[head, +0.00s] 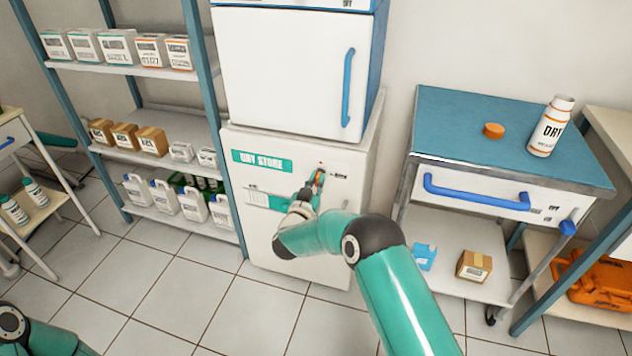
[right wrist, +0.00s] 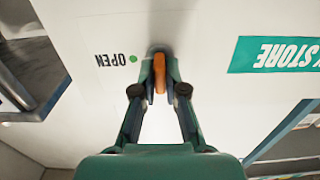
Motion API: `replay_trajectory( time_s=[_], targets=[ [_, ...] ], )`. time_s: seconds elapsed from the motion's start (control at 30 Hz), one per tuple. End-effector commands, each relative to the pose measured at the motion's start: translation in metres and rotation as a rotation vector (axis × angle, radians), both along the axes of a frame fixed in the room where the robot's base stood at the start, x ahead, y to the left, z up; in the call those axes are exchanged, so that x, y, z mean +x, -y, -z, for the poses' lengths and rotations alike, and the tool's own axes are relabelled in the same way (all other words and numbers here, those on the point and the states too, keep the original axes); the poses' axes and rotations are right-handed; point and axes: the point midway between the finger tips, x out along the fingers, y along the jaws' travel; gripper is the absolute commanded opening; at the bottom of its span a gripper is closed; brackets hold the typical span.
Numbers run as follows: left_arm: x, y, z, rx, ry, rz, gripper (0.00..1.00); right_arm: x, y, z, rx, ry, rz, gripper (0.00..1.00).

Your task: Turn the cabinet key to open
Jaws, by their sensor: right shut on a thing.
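The white DRY STORE cabinet (head: 256,226) stands low in the middle of the head view, and its front fills most of the right wrist view (right wrist: 215,100). The key (right wrist: 159,72) has an orange grip and sits at the cabinet front. My right gripper (head: 316,184) is at the key, its fingers closed on both sides of the orange grip in the wrist view (right wrist: 160,88). The grip's long side runs nearly upright in that view, with a green dot and the OPEN label (right wrist: 113,60) to its left. The lock behind is mostly hidden. My left gripper is out of view.
A blue-and-white unit (head: 285,65) stands on the cabinet. A shelf rack (head: 150,158) with boxes and jugs is on the left. A blue-topped cart (head: 450,120) on the right carries a bottle (head: 551,128) and an orange cap (head: 493,130). Tiled floor (head: 190,290) is clear in front.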

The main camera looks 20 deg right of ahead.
Motion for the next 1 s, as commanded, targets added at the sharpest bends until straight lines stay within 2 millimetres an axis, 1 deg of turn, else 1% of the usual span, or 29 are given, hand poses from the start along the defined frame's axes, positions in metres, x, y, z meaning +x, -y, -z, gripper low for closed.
replay_trajectory(
  time_s=[0.23,0.47,0.67,1.0],
  targets=[
    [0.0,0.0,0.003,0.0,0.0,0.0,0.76,0.0,0.0,0.0,0.012,0.009,-0.001,0.0],
    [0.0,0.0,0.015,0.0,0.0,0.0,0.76,0.0,0.0,0.002,0.078,0.055,-0.001,0.0],
    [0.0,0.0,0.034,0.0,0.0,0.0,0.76,0.0,0.001,0.004,0.193,0.133,-0.001,0.0],
    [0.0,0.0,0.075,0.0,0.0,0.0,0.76,-0.001,0.002,0.006,0.454,0.311,-0.001,0.0]
  ],
)
